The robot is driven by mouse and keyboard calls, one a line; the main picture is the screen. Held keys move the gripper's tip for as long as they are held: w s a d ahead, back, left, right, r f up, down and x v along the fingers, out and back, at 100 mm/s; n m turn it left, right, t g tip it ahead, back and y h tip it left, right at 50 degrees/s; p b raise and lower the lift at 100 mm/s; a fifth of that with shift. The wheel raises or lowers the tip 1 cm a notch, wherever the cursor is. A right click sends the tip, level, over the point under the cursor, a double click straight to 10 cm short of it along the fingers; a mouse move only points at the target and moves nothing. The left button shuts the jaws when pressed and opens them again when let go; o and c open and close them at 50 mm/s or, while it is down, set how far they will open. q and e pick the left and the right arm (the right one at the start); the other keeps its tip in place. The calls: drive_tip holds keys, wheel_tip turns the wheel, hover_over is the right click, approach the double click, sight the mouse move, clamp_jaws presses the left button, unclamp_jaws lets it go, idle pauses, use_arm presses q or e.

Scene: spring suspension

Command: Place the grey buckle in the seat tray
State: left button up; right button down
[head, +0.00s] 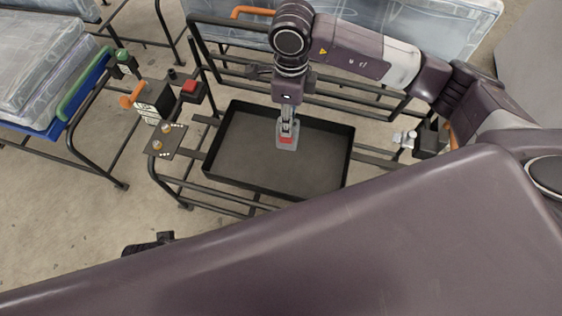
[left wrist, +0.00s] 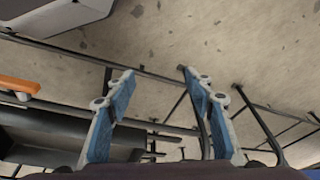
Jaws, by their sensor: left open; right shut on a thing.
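The grey buckle (head: 287,145), with a red button, is in my right gripper (head: 288,127) in the head view. The right gripper points down and is shut on the buckle's upper part. The buckle is over the middle of the black seat tray (head: 238,150), inside its outline. I cannot tell whether it touches the tray floor. My left gripper (left wrist: 158,82) is open and empty in the left wrist view, its blue-padded fingers apart over the floor and frame bars. The buckle does not show in that view.
The tray lies on a black tube frame. To its left are a small plate with brass knobs (head: 165,139) and a red-topped box (head: 191,90). Clear bins (head: 45,65) stand at far left. A dark fitting with silver parts (head: 430,141) sits at right.

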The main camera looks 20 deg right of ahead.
drive_tip(key=shift+w+a+f+m, duration=0.1)
drive_tip(key=shift+w+f+m, duration=0.05)
drive_tip(key=shift+f+m, duration=0.2)
drive_tip(key=shift+f, duration=0.25)
use_arm(q)
drive_tip(key=w+b+v, duration=0.1)
drive_tip(key=b+v, duration=0.3)
drive_tip(key=v, duration=0.5)
drive_tip(key=shift+t, duration=0.3)
use_arm(e)
wheel_tip(320, 180, down, 19)
drive_tip(key=shift+f, duration=0.15)
use_arm(q)
drive_tip(key=shift+a, duration=0.1)
use_arm(e)
drive_tip(key=c, duration=1.5)
unclamp_jaws()
drive_tip(key=shift+f, duration=0.1)
use_arm(q)
drive_tip(key=shift+w, duration=0.1)
